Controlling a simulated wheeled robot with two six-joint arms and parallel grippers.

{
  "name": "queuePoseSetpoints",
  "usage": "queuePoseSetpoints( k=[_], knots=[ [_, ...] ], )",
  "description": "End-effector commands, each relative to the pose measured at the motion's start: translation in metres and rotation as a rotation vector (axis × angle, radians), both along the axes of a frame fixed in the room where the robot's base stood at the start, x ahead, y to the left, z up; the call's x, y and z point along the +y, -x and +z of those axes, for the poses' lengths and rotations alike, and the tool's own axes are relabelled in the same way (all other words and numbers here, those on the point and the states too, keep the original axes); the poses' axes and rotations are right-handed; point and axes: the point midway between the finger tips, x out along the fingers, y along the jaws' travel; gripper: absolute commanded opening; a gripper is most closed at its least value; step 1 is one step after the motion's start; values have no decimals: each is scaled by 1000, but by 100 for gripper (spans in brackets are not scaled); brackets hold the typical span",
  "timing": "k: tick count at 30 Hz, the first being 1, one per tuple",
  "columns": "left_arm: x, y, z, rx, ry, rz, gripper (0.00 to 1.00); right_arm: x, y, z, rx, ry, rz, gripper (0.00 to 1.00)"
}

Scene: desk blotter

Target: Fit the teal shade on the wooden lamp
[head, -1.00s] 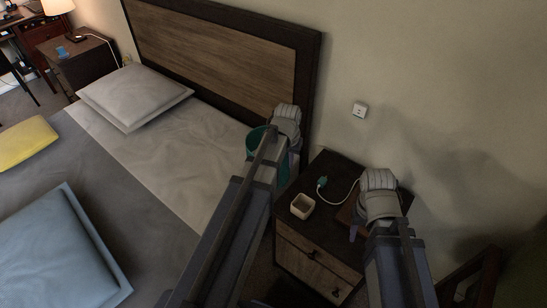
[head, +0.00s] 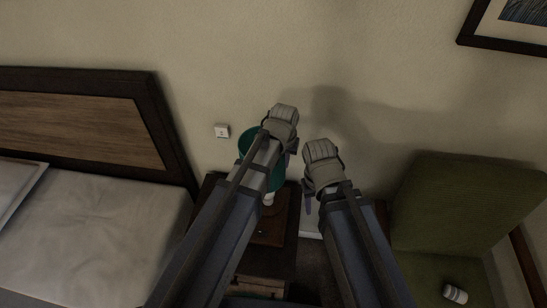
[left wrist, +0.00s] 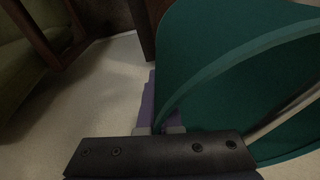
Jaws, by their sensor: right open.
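The teal shade (head: 246,146) is in my left gripper (head: 290,150), above the nightstand. In the left wrist view the shade (left wrist: 215,60) fills the right side, and the purple fingers are shut on its rim. Below it in the head view, a small white part (head: 268,199), probably the lamp's bulb or socket, shows over a wooden base (head: 272,230). My left arm and the shade hide most of the lamp. The shade appears apart from the lamp, but the gap is hard to judge. My right gripper (head: 312,195) is open and empty, right of the shade.
The nightstand (head: 211,190) stands against the wall, partly hidden by my arms. The bed's headboard (head: 165,130) is at left. A green chair (head: 455,205) with a white can (head: 455,294) on it is at right. A switch plate (head: 222,131) is on the wall.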

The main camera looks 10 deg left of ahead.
Motion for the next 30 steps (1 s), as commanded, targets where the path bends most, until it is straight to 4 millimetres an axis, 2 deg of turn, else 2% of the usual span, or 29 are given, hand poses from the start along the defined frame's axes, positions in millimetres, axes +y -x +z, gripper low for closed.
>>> queuePoseSetpoints(
  k=[17, 23, 30],
  knots=[
    [-5, 2, 2, 0, -1, -5, 0, 0, 0, 2, 0, 0, 0, 50],
    [-5, 2, -6, 0, -1, -5, 0, 0, 0, -6, 0, 0, 0, 50],
    [-5, 2, -25, 0, -1, -5, 0, 0, 0, -25, 0, 0, 0, 50]
  ],
)
